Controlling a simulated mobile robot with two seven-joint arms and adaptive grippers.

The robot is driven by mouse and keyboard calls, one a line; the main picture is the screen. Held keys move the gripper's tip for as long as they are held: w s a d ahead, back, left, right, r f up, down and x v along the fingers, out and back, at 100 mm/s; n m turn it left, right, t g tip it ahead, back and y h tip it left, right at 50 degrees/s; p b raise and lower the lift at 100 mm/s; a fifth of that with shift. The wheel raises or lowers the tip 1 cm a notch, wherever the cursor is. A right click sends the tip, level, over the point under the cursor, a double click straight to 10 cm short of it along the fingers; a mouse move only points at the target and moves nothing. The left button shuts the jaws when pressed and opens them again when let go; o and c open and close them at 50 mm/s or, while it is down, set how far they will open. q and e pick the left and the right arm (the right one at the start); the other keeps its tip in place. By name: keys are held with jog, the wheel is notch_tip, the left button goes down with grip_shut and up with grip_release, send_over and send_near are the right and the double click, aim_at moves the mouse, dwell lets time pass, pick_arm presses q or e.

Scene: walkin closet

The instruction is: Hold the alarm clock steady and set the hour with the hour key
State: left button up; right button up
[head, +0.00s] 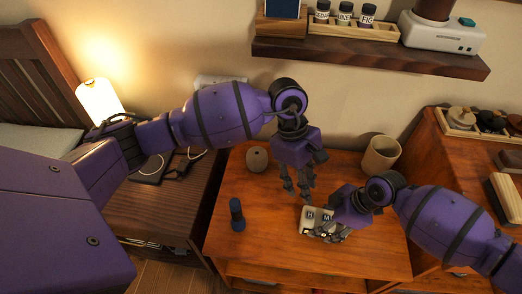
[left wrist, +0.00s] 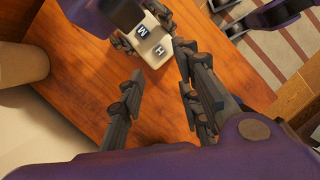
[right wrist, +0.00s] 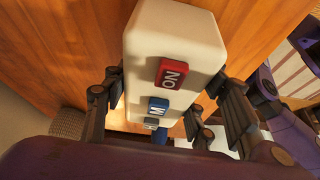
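The alarm clock (head: 317,229) is a cream block lying on the wooden table. My left gripper (head: 300,193) is open and empty above and just behind the clock, fingers pointing down. In the left wrist view the H key (left wrist: 158,51) appears beyond the left fingertips, apart from them.
A dark blue cylinder (head: 237,214) stands left of the clock. A round greyish object (head: 257,159) and a beige cup (head: 381,155) stand at the table's back. A wall shelf (head: 370,58) with jars is above. The table's front left is clear.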

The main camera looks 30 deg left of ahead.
pick_arm(q)
jog(key=shift+w+r, duration=0.1)
pick_arm(e)
jog(key=c, duration=0.8)
pick_arm(q)
grip_shut()
pick_arm(e)
jog(key=shift+c, duration=0.4)
